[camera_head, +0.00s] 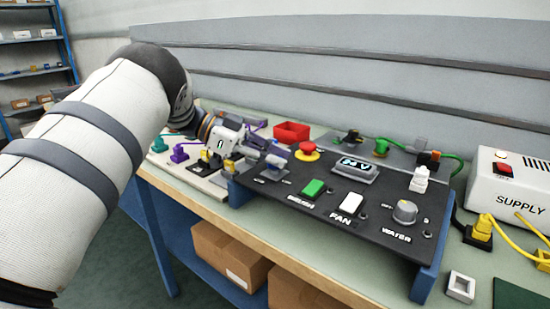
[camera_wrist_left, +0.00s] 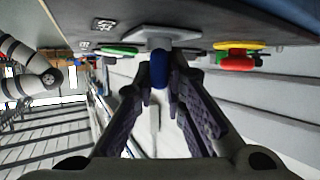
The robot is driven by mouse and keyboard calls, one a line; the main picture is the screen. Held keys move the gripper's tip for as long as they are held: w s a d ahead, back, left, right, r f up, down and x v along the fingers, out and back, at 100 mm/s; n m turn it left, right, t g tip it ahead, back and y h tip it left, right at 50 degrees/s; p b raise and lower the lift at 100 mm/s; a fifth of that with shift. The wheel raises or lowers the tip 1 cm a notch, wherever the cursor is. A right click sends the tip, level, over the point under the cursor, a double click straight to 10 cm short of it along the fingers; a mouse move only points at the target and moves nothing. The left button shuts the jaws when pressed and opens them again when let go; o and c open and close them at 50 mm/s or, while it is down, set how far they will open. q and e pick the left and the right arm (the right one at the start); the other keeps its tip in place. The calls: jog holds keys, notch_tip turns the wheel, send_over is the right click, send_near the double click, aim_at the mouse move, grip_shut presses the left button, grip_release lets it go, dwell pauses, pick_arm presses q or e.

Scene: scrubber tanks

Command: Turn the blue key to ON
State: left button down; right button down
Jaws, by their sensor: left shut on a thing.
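My left gripper (camera_head: 274,157) reaches down to the left part of the dark control panel (camera_head: 330,226). In the left wrist view the blue key (camera_wrist_left: 160,72) stands out from a grey switch base (camera_wrist_left: 158,40). The two fingers of my left gripper (camera_wrist_left: 160,78) are shut on the key from both sides. In the head view the fingers largely hide the key, and its labels are too small to read, so I cannot tell its angle there. My right gripper is not in view.
Beside the key the panel carries a red mushroom button (camera_head: 307,151), a green rocker (camera_head: 313,188), a white rocker (camera_head: 350,203) and a grey knob (camera_head: 404,212). A white supply box (camera_head: 510,190) stands at the right. A red bin (camera_head: 291,132) stands behind the panel.

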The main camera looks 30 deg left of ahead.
pick_arm(q)
jog(key=shift+f, duration=0.15)
jog(key=c, duration=1.6)
grip_release()
jog(key=shift+c, duration=0.2)
jog(key=v, duration=1.2)
